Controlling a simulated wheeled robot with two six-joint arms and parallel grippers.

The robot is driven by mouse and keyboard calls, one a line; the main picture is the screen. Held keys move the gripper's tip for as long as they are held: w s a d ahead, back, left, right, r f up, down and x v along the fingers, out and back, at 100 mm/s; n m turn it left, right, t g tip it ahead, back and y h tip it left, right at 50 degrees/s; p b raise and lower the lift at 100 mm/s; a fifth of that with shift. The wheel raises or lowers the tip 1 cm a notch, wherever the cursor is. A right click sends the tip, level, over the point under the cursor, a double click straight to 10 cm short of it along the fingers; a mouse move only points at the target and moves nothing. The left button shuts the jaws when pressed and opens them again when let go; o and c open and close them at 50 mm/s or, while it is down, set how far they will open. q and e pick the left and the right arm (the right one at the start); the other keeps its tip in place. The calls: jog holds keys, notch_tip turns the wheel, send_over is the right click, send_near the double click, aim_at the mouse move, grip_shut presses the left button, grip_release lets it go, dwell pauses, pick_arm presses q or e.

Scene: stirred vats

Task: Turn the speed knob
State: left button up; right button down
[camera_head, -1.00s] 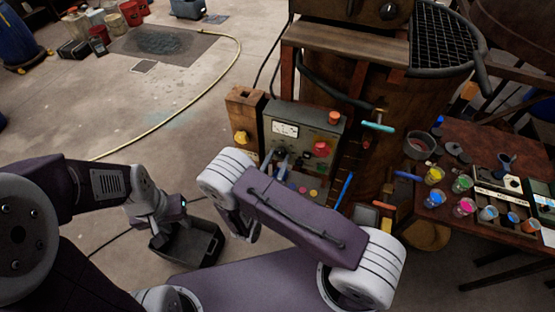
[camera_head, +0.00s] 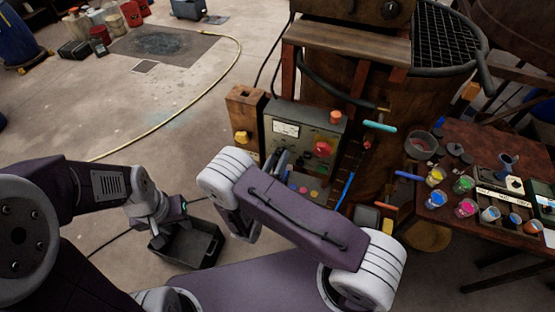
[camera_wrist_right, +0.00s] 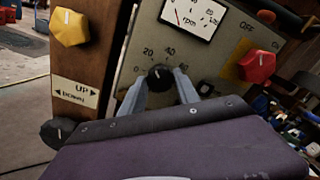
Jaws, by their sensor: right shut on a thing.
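The speed knob (camera_wrist_right: 160,76) is a small black knob with a pale mark, below the rpm meter (camera_wrist_right: 194,15). Numbers 0, 20, 40 and 60 arc above it. In the right wrist view my right gripper (camera_wrist_right: 160,85) has its two grey fingers shut on the knob, one on each side. In the head view this gripper (camera_head: 280,160) reaches the lower front of the grey control box (camera_head: 300,118), and the knob is hidden by the fingers. My left gripper (camera_head: 178,212) hangs over a black bin; its jaws are too small to read.
A red knob (camera_wrist_right: 257,66) marked OFF and ON sits right of the speed knob. A yellow knob (camera_wrist_right: 69,27) and an UP/DOWN plate (camera_wrist_right: 75,92) are on the wooden post at left. The black bin (camera_head: 188,246) stands on the floor. Paint cups crowd the right table (camera_head: 440,207).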

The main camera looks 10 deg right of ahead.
jog(key=shift+d+f+n, duration=0.1)
jog(key=shift+n, duration=0.4)
jog(key=c, duration=1)
grip_release()
jog(key=shift+o, duration=0.5)
jog(key=shift+w+d, duration=0.15)
